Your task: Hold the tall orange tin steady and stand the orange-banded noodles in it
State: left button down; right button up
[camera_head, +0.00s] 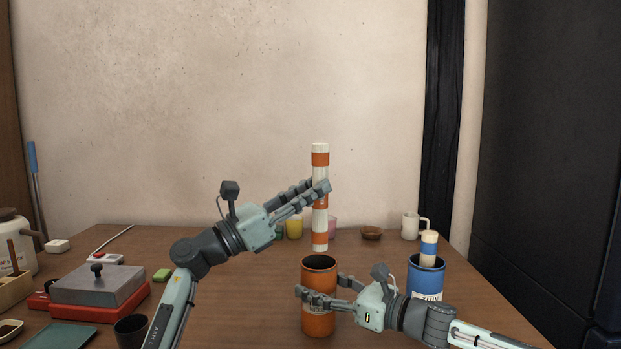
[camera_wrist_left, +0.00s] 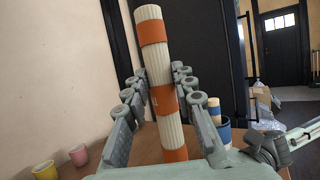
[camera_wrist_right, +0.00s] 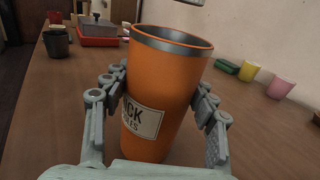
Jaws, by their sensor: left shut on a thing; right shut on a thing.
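The orange-banded noodles (camera_head: 320,228) are a white upright bundle with orange bands. My left gripper (camera_head: 322,188) is shut on them around the middle and holds them upright above the tin's mouth; in the left wrist view the noodles (camera_wrist_left: 158,75) stand between the fingers. The tall orange tin (camera_head: 318,266) stands upright on the table with its dark mouth open. My right gripper (camera_head: 318,300) is shut on the tin's body; the right wrist view shows the tin (camera_wrist_right: 160,90) between the fingers, with a white label. The noodles' lower end appears just above the tin's rim, apart from it.
A blue tin (camera_head: 426,280) with blue-banded noodles (camera_head: 428,248) stands at the right, near my right arm. Yellow (camera_head: 294,229) and pink cups, a brown bowl (camera_head: 371,233) and a white mug (camera_head: 411,226) stand at the back. A red-and-grey press (camera_head: 100,285) is at the left.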

aim_at(313, 243)
pick_arm(q)
jog(key=shift+f, duration=5.3)
jog(key=c, duration=1.2)
grip_release()
jog(key=shift+o, duration=0.2)
jog(key=v, duration=1.2)
pick_arm(e)
jog(key=o, duration=1.3)
jog(key=shift+c, duration=0.2)
